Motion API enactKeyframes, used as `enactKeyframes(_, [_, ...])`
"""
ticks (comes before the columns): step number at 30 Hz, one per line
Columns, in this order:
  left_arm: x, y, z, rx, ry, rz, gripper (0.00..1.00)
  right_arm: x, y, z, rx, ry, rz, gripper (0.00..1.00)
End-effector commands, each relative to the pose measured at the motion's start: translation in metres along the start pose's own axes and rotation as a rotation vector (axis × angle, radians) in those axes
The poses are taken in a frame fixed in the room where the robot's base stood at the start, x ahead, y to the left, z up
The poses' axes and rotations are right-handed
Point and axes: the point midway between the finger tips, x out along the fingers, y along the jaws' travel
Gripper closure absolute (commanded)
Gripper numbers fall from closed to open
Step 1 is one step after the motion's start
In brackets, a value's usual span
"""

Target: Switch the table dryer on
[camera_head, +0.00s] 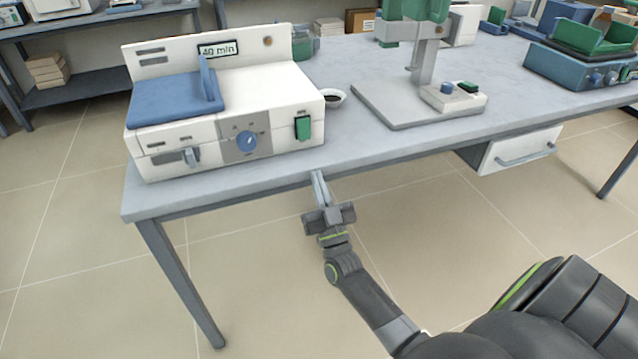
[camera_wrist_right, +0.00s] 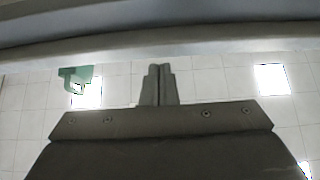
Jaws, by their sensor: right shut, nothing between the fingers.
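The table dryer (camera_head: 232,95) is a white box with a blue lid (camera_head: 175,97) on the left part of the table. Its upright back panel carries a display (camera_head: 216,49) that reads "40 min". The front face has a grey latch (camera_head: 190,157), a blue dial (camera_head: 246,141) and a green switch (camera_head: 303,127) near the right end. I cannot tell the switch's position. My right gripper (camera_head: 317,176) is shut and empty, at the table's front edge, below the switch and apart from it. Its closed fingers also show in the right wrist view (camera_wrist_right: 158,72). My left gripper is out of view.
The table's front edge (camera_head: 400,150) runs close by my right gripper. A small dark-filled dish (camera_head: 333,98) stands right of the dryer. A stand with a grey base (camera_head: 385,108) is farther right. A drawer (camera_head: 515,150) hangs under the table.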

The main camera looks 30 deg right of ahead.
Motion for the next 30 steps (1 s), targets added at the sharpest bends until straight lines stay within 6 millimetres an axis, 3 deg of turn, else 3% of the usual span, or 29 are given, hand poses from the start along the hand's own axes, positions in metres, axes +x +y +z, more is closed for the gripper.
enactKeyframes(5, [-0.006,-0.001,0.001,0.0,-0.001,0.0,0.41,0.003,-0.004,-0.005,-0.048,-0.009,-0.018,1.0])
enactKeyframes(11, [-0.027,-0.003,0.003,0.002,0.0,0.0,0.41,0.007,-0.02,-0.02,-0.292,-0.05,-0.11,1.0])
enactKeyframes(21, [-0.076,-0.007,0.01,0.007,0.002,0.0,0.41,0.006,-0.05,-0.045,-1.018,-0.119,-0.383,1.0])
enactKeyframes(30, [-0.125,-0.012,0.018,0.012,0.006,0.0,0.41,-0.001,-0.051,-0.068,-1.767,-0.116,-0.677,1.0])
